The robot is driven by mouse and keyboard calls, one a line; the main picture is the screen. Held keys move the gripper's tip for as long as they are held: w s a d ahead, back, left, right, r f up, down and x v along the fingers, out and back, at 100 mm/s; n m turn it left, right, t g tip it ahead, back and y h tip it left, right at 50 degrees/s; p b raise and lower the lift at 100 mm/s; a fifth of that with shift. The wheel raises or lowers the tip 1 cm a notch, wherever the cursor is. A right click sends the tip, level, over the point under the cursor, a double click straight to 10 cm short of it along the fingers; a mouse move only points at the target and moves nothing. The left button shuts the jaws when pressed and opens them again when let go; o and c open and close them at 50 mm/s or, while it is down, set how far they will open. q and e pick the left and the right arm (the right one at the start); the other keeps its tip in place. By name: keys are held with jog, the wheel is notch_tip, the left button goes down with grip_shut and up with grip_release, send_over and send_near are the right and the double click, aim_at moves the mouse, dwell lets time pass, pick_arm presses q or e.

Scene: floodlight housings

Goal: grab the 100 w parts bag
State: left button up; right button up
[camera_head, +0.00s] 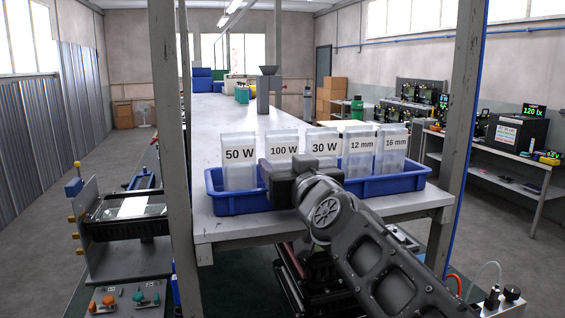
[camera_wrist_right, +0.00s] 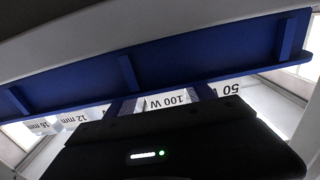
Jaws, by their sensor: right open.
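The 100 W parts bag (camera_head: 283,145) is a clear upright pouch with a printed label, standing in the blue bin (camera_head: 232,205) between the 50 W bag (camera_head: 239,152) and the 30 W bag (camera_head: 322,148). My right gripper (camera_head: 284,172) is at the front of the bin, right in front of the 100 W bag, and covers its lower part. In the right wrist view the 100 W label (camera_wrist_right: 168,101) shows upside down beyond the gripper body, with a dark finger shape on each side of it. The fingers look apart. Contact with the bag cannot be told. My left gripper is out of view.
The 12 mm bag (camera_head: 361,150) and 16 mm bag (camera_head: 393,148) stand farther right in the bin. The bin is at the near end of a long light table (camera_head: 220,120), between grey posts (camera_head: 168,110). The table behind the bags is mostly clear.

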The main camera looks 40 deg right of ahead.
jog(key=shift+w, duration=0.4)
jog(key=shift+s+a+r, duration=0.15)
jog(key=shift+s+a, duration=0.05)
jog(key=shift+s, duration=0.15)
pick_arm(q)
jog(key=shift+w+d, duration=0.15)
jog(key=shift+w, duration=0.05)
pick_arm(e)
jog(key=shift+w+d, duration=0.1)
jog(key=shift+w, duration=0.05)
jog(key=shift+c, duration=0.5)
jog(key=c, duration=1)
pick_arm(q)
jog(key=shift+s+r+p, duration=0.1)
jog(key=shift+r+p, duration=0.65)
jog(key=shift+p, duration=0.05)
pick_arm(e)
notch_tip(320, 180, up, 10)
